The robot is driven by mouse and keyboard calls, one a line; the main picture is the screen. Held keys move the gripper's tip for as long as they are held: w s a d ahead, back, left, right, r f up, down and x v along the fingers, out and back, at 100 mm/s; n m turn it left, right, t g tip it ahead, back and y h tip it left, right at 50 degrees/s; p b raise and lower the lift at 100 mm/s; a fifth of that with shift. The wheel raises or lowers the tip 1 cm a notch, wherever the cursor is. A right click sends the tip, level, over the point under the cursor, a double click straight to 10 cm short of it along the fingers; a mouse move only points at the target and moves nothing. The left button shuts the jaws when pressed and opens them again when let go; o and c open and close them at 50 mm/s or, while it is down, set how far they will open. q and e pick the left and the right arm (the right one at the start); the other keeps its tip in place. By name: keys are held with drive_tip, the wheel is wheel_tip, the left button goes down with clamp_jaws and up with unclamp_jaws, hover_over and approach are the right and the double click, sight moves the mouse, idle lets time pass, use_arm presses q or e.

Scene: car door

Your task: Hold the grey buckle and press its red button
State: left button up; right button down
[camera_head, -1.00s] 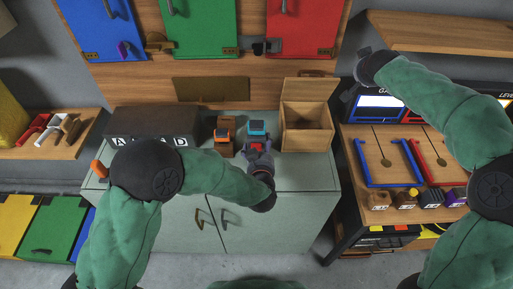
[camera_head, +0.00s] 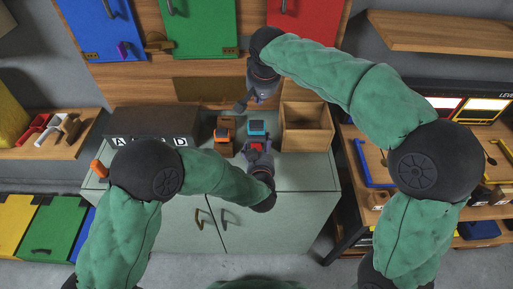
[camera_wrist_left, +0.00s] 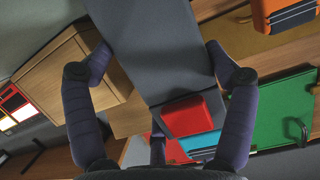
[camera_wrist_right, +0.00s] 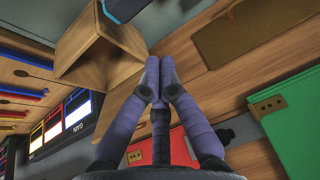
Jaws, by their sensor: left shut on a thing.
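The grey buckle is a long grey block with a red button in the left wrist view (camera_wrist_left: 160,50). Its red button (camera_wrist_left: 190,112) sits at the end nearer my wrist. My left gripper (camera_wrist_left: 157,55) is shut on the buckle, one finger on each side. In the head view the left gripper (camera_head: 256,150) is over the cabinet top, with the red button (camera_head: 255,146) showing between its fingers. My right gripper (camera_head: 240,104) is above and behind it, apart from the buckle. In the right wrist view its fingertips (camera_wrist_right: 159,68) are together with nothing between them.
A blue-topped block (camera_head: 257,127) stands just behind the buckle, with an orange-topped block (camera_head: 223,133) to its left. An open wooden box (camera_head: 307,140) stands at right on the cabinet top (camera_head: 300,175). A dark lettered box (camera_head: 150,124) is at left.

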use_arm(q)
drive_tip(key=shift+f, duration=0.1)
use_arm(e)
drive_tip(key=s+f+g, duration=0.1)
drive_tip(key=s+f, duration=0.1)
drive_tip(key=s+f+g, duration=0.1)
drive_tip(key=s, duration=0.2)
drive_tip(key=s+a+f+g, duration=0.1)
drive_tip(key=s+f, duration=0.1)
drive_tip(key=shift+s+f+n+g+h, duration=0.25)
drive_tip(key=shift+f+n+g+h, duration=0.05)
drive_tip(key=shift+h, duration=0.1)
drive_tip(key=shift+f, duration=0.1)
